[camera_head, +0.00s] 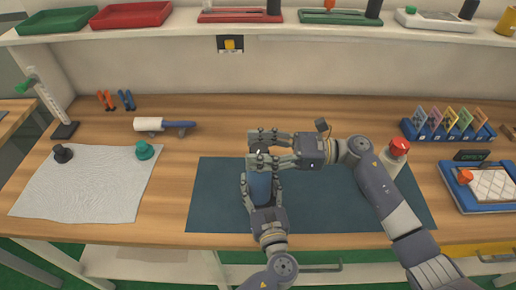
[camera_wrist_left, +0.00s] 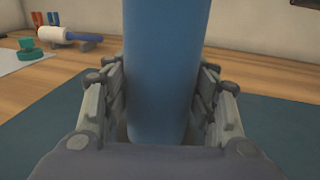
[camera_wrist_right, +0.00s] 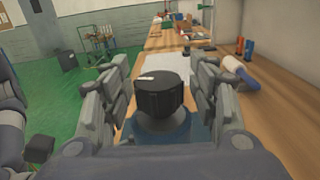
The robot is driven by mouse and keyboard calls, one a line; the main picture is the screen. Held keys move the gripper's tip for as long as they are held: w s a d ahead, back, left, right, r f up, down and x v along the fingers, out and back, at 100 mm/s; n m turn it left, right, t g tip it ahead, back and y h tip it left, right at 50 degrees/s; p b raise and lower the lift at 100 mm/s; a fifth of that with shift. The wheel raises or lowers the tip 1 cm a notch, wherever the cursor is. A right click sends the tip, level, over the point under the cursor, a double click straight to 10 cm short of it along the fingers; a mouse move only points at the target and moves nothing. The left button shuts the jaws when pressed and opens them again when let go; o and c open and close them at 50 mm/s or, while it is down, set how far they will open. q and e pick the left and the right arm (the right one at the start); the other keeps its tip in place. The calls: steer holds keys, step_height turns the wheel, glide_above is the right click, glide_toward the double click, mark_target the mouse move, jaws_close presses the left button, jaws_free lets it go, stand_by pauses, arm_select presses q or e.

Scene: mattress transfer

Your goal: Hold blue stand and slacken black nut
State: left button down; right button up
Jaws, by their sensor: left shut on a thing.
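The blue stand (camera_head: 260,187) stands upright over the dark mat (camera_head: 215,205). My left gripper (camera_head: 261,192) has its fingers on both sides of it and is shut on it; the stand also fills the middle of the left wrist view (camera_wrist_left: 165,70). The black nut (camera_wrist_right: 158,95), a ribbed knob with a white mark on top, sits above the blue stand in the right wrist view. My right gripper (camera_head: 259,148) reaches in from the right at the stand's top. Its fingers are on either side of the nut, with gaps showing between, so it is open.
A white cloth (camera_head: 85,185) with a black knob (camera_head: 63,153) and a green knob (camera_head: 145,150) lies at left. A white and blue roller (camera_head: 165,125) lies behind. A red-capped bottle (camera_head: 396,155) stands near my right arm. The mat's left part is clear.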

mark_target(258, 148)
arm_select(q)
steer(key=shift+r, duration=0.1)
arm_select(e)
steer(key=shift+r, duration=0.1)
step_height(258, 148, up, 10)
steer(key=shift+f, duration=0.1)
stand_by(0.3)
arm_select(q)
steer(key=c, duration=0.6)
jaws_free()
steer(key=shift+s, duration=0.1)
